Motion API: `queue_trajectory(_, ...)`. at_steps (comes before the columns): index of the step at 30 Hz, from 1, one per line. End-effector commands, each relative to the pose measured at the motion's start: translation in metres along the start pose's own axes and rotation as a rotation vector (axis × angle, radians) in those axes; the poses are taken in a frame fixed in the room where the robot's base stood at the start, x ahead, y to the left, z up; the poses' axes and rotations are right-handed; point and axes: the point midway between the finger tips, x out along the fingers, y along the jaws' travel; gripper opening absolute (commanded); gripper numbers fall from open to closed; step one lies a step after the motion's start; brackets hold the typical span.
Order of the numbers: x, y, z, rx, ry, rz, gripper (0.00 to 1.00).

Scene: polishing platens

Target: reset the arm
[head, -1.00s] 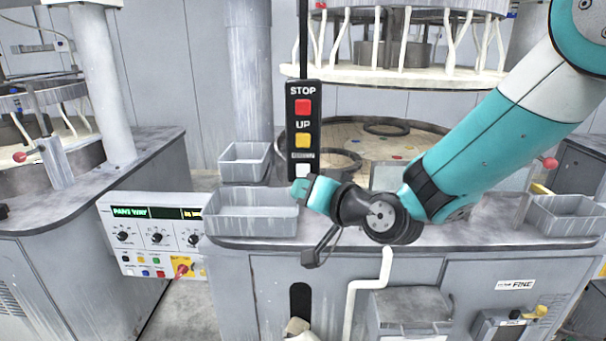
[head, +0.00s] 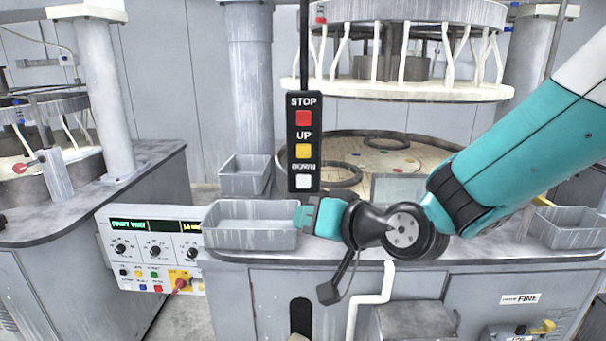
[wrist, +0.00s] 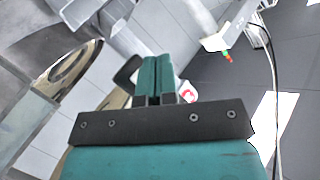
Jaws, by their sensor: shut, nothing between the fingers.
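My teal and black arm (head: 490,190) reaches in from the right, across the front of the grey machine. My gripper (head: 301,216) is at its left end, pointing left, just in front of the right end of a grey tray (head: 225,237) in the picture. I cannot tell whether it touches the tray. In the wrist view my gripper (wrist: 155,62) shows two teal fingers side by side, pressed together with nothing between them.
A control pendant (head: 303,140) with STOP, UP and DOWN buttons hangs just behind my gripper in the picture. A round platen with rings (head: 375,155) lies behind. Another grey bin (head: 244,175) and one at the right (head: 575,228) stand on the worktop. A control panel (head: 150,245) is at left.

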Motion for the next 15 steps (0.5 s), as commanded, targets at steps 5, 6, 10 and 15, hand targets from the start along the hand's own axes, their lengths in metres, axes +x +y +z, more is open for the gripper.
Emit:
queue_trajectory(5, -0.058, 0.002, 0.051, -0.095, -0.317, 0.053, 0.00)
queue_trajectory(6, -0.075, 0.003, 0.064, -0.116, -0.396, 0.069, 0.00)
queue_trajectory(10, -0.134, 0.009, 0.106, -0.167, -0.645, 0.129, 0.00)
queue_trajectory(15, -0.199, 0.016, 0.145, -0.201, -0.885, 0.193, 0.00)
